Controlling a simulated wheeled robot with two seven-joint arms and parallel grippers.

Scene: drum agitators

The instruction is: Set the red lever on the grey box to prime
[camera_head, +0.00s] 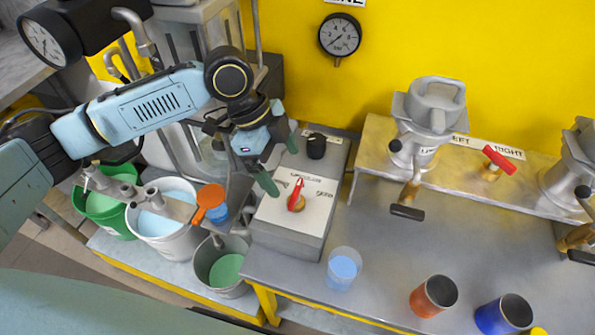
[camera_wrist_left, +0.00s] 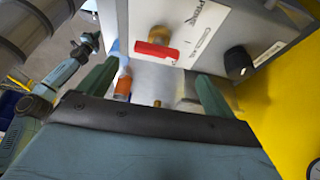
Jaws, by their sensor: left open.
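The grey box (camera_head: 290,243) stands at the left end of the bench, its white label plate on top. Its red lever (camera_head: 296,194) sits on a brass hub and points up towards the wording CIRCULATE. My left gripper (camera_head: 279,166) is open and empty, just above and behind the lever, apart from it. The word PRIME is partly readable there. A teal arm of mine shows at the left of that view; its gripper is too small to judge.
A black knob (camera_head: 316,146) stands on the box behind the lever. A clear cup of blue liquid (camera_head: 342,268), an orange cup (camera_head: 433,297) and a blue cup (camera_head: 504,315) stand to the right. Buckets (camera_head: 160,222) stand left. A second red handle (camera_head: 499,160) is on the raised shelf.

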